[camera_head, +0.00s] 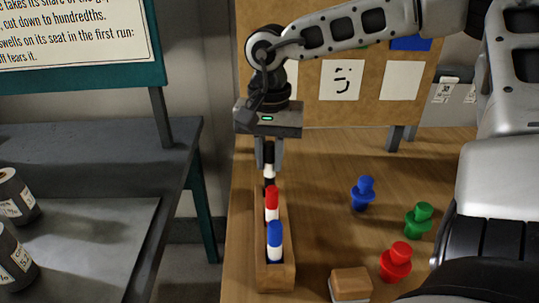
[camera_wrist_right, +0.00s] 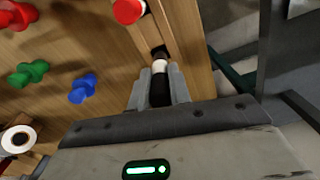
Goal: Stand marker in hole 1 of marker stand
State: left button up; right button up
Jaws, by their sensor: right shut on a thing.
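My right gripper (camera_head: 269,165) is shut on a black and white marker (camera_head: 269,174), upright at the far end of the wooden marker stand (camera_head: 275,279). In the right wrist view the marker (camera_wrist_right: 160,88) is between the fingers (camera_wrist_right: 160,80), its far end at a dark square hole in the stand (camera_wrist_right: 184,60). I cannot tell how deep its end is. A red-and-white marker (camera_head: 272,204) and a blue-and-white marker (camera_head: 275,240) stand upright in the nearer holes. My left gripper is out of view.
Blue (camera_head: 363,193), green (camera_head: 418,219) and red (camera_head: 396,261) peg-shaped pieces sit on the wooden table right of the stand. A wood-topped block (camera_head: 351,284) lies at the front. A grey table with rolls (camera_head: 14,262) stands left, across a gap.

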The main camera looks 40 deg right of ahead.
aim_at(270, 172)
jog(key=shift+f, duration=0.3)
pick_arm(q)
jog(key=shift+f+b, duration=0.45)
jog(key=shift+b, duration=0.35)
pick_arm(e)
jog(key=shift+f, duration=0.6)
pick_arm(q)
jog(key=shift+b, duration=0.3)
pick_arm(e)
jog(key=shift+f, duration=0.35)
pick_arm(q)
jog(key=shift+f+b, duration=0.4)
jog(key=shift+b, duration=0.3)
pick_arm(e)
jog(key=shift+f, duration=0.7)
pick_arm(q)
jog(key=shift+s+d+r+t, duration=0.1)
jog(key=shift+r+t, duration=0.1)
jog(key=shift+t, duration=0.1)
pick_arm(e)
jog(key=o, duration=0.9)
jog(key=shift+o, duration=0.2)
jog(key=shift+r, duration=0.1)
notch_tip(270, 172, up, 15)
jog(key=shift+r+p, duration=0.1)
jog(key=shift+p, duration=0.9)
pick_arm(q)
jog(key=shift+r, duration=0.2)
pick_arm(e)
jog(key=shift+r, duration=0.35)
